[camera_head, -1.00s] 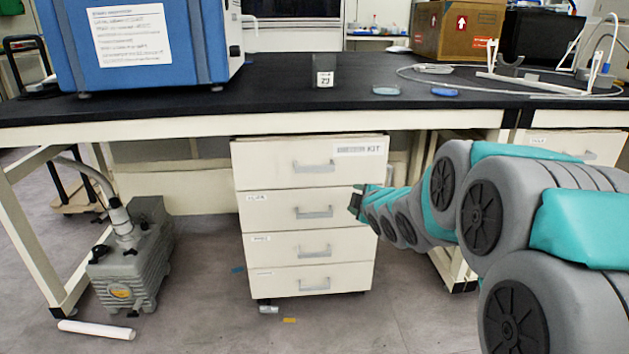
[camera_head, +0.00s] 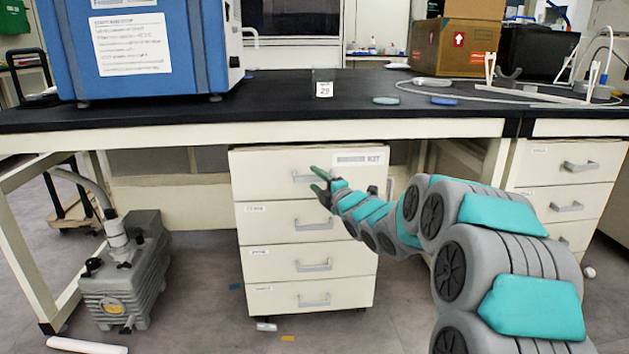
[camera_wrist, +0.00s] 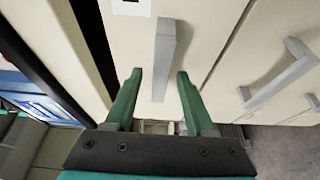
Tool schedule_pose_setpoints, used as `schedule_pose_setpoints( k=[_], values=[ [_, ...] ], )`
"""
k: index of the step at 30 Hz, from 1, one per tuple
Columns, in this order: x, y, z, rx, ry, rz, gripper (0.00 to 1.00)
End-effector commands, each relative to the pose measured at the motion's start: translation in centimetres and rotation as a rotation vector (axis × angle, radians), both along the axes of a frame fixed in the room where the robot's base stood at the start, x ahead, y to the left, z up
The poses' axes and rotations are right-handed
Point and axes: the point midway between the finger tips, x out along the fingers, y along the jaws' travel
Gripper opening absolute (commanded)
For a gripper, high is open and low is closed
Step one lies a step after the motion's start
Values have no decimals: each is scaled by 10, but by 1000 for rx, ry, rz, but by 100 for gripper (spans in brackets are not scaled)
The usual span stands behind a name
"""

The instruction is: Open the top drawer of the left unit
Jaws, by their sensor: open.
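The left unit is a cream cabinet (camera_head: 250,225) with a stack of drawers under the bench. Its top drawer (camera_head: 262,165) carries a label at upper right and looks shut, its front in line with the drawers below. My gripper (camera_head: 314,179) is at this front and hides the right part of its grey bar handle (camera_head: 301,179). In the wrist view my gripper (camera_wrist: 160,72) is open, with one green finger on each side of the handle (camera_wrist: 165,50). The fingers look apart from the bar; their depth relative to it is hard to judge.
The black bench top (camera_head: 290,93) overhangs the unit. A grey pump (camera_head: 125,275) stands on the floor at left, and a white rod (camera_head: 85,345) lies near it. A second drawer unit (camera_head: 565,175) is at right. The floor before the left unit is mostly clear.

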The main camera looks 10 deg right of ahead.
Motion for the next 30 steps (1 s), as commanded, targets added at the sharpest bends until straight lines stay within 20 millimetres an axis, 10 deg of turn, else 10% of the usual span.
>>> schedule_pose_setpoints(
  k=[15,30],
  values=[
    [15,6,-1,1,3,-1,55],
    [15,6,-1,1,3,-1,0]
  ],
)
